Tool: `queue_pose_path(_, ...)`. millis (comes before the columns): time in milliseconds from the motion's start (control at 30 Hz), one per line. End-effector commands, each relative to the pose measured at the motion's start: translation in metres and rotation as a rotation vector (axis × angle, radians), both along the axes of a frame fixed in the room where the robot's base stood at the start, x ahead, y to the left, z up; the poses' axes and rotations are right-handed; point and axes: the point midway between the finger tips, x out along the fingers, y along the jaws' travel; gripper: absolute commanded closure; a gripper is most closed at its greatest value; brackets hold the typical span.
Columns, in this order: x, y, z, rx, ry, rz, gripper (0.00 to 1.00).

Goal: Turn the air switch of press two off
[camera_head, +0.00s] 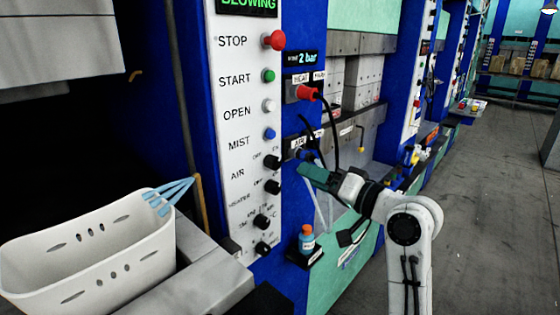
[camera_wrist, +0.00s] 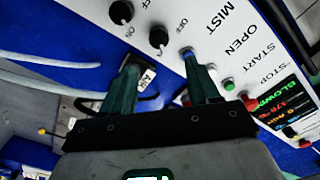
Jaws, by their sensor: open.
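The white control panel (camera_head: 240,130) carries STOP, START, OPEN, MIST, AIR and HEATER labels. The air switch is a black knob (camera_head: 272,161) below the blue mist button (camera_head: 270,134). In the wrist view the air switch (camera_wrist: 158,38) lies beyond and between my fingertips, with OFF lettering near it. My gripper (camera_head: 304,168) is open and empty, to the right of the panel's knobs in the head view. Its teal fingers (camera_wrist: 161,62) point toward the panel, apart from the air switch. One fingertip overlaps the blue button in the wrist view; contact cannot be told.
A black heater knob (camera_head: 272,187) sits just below the air switch. A red plug (camera_head: 306,92) with a black cable is right of the panel. A small blue bottle (camera_head: 306,238) stands below. A white basket (camera_head: 90,260) is at left. Open floor (camera_head: 480,220) lies right.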

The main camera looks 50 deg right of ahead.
Motion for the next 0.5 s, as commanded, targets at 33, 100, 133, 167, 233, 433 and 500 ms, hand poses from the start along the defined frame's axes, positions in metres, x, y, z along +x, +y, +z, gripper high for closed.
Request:
queue_pose_path(33,0.005,0.001,0.001,0.001,0.000,0.003,0.40)
queue_pose_path(100,0.014,0.002,0.001,0.002,0.002,0.004,0.40)
queue_pose_path(133,0.019,0.002,0.001,0.001,0.003,0.004,0.40)
queue_pose_path(167,0.024,0.002,0.001,0.001,0.003,0.004,0.40)
queue_pose_path(233,0.037,0.003,0.001,0.001,0.004,0.006,0.40)
queue_pose_path(433,0.073,0.004,0.001,0.000,0.005,0.004,0.40)
queue_pose_path(500,0.083,0.004,0.000,0.000,0.006,0.003,0.40)
